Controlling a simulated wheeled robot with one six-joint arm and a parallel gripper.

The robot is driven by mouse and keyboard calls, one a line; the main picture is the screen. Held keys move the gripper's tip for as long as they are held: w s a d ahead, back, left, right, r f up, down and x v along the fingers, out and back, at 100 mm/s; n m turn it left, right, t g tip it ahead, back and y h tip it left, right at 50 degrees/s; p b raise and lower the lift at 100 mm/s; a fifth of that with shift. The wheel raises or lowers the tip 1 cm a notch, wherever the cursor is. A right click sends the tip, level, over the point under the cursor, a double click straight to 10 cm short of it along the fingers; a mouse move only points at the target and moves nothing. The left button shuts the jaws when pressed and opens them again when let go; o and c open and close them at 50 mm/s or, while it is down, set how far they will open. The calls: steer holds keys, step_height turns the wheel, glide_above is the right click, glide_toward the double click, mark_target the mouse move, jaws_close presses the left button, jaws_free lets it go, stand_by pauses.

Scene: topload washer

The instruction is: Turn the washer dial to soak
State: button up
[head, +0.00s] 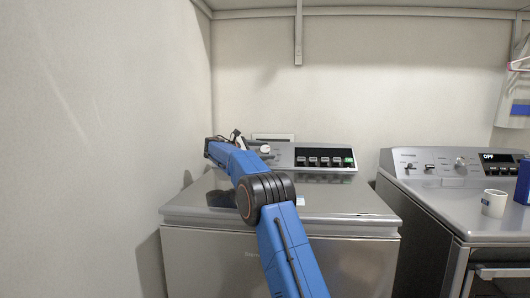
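The topload washer (280,262) stands ahead with its grey lid closed. Its raised control panel (284,162) runs along the back edge. A pale round dial (265,149) shows near the left part of that panel; its pointer and labels are too small to read. My blue arm reaches over the lid from the front and bends at the wrist near the panel's left end. My gripper (246,143) is small and partly hidden there, close to the dial on its left. I cannot tell whether it touches the dial or whether its fingers are open.
A black strip of buttons (325,159), one lit green, is right of the dial. A second machine (425,207) stands to the right, its display reading OFF. A white mug (494,203) and blue box (523,182) sit on it. A wall is close on the left.

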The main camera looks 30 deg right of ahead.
steer(key=s+a+r, duration=0.1)
steer(key=a, duration=1.1)
steer(key=shift+r, duration=0.2)
steer(key=s+d+r+n+t, duration=0.3)
steer(key=s+r+n+t, duration=0.1)
steer(key=n+t, duration=0.3)
steer(key=s+f+n+t+y, duration=0.1)
steer(key=s+n, duration=0.1)
steer(key=s+a+f+n+t+y, duration=0.1)
steer(key=s+f+n+t+y, duration=0.1)
steer(key=s+n, duration=0.1)
steer(key=s+a+f+n+t+y, duration=0.1)
steer(key=s+f+n+t, duration=0.1)
steer(key=s, duration=0.1)
steer(key=shift+f+n+y, duration=0.2)
steer(key=shift+n+y, duration=0.1)
steer(key=shift+y, duration=0.1)
steer(key=x, duration=1.7)
steer(key=shift+w+r, duration=0.15)
steer(key=shift+w, duration=0.05)
